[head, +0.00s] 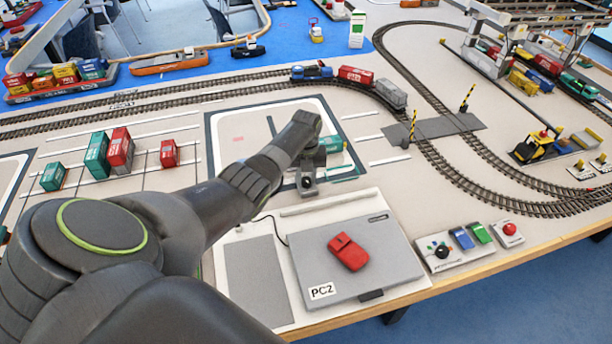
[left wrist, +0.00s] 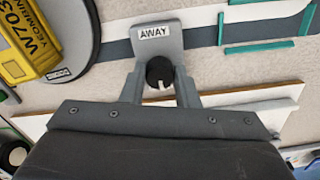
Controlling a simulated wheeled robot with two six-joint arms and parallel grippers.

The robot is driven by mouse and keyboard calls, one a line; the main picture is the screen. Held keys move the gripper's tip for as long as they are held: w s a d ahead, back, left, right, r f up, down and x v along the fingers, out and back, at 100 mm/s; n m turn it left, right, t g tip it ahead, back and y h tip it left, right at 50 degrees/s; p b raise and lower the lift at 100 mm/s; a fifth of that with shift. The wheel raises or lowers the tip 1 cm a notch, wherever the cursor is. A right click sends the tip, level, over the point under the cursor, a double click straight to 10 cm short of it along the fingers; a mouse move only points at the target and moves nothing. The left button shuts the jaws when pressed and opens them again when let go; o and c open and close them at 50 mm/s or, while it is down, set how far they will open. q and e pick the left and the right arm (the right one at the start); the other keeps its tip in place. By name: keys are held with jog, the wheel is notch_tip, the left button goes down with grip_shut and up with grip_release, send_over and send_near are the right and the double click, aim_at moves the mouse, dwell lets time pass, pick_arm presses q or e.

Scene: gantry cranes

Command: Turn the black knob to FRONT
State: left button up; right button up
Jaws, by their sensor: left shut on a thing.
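The black knob (left wrist: 159,70) sits on a small grey plate (left wrist: 172,46) in the left wrist view. The plate's far end carries a white label reading AWAY (left wrist: 155,32). A white mark on the knob points toward the wrist, away from that label. My left gripper (left wrist: 160,88) is shut on the knob, one finger on each side. Any FRONT label is hidden or out of view. My right gripper is not in view.
Several containers (head: 120,150) stand left, and tracks (head: 500,190) curve right.

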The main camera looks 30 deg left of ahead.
aim_at(307, 179)
pick_arm(q)
jog(key=shift+r+m, duration=0.1)
jog(key=shift+m, duration=0.5)
jog(key=o, duration=1)
jog(key=shift+c, duration=0.2)
notch_tip(307, 179, up, 17)
jog(key=shift+r+b, duration=0.2)
jog(key=shift+b, duration=0.2)
